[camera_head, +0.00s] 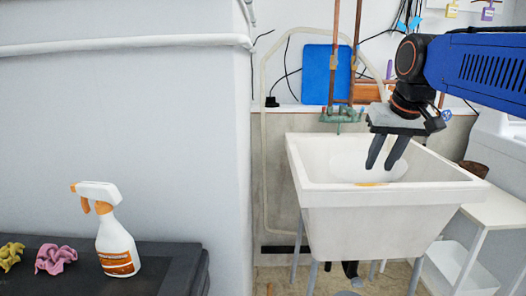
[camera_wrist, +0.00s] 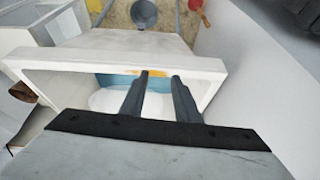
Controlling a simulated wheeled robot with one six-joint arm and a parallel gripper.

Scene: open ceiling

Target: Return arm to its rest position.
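My gripper (camera_head: 383,166) hangs from my blue arm at the upper right of the head view, its two dark fingers pointing down over the white sink (camera_head: 390,218). In the wrist view my gripper (camera_wrist: 160,74) shows its fingers apart with a gap between them and nothing held. The sink (camera_wrist: 60,68) lies beyond the fingers in that view, with its basin partly hidden by them. An orange-yellow mark or item (camera_wrist: 118,71) shows at the sink's near rim.
A spray bottle (camera_head: 116,240), a pink cloth (camera_head: 55,259) and a yellow cloth (camera_head: 10,255) sit on a dark surface (camera_head: 175,262) at lower left. A wall (camera_head: 130,110) stands left of the sink. A white table (camera_head: 497,210) stands right of it. Copper pipes (camera_head: 334,60) rise behind.

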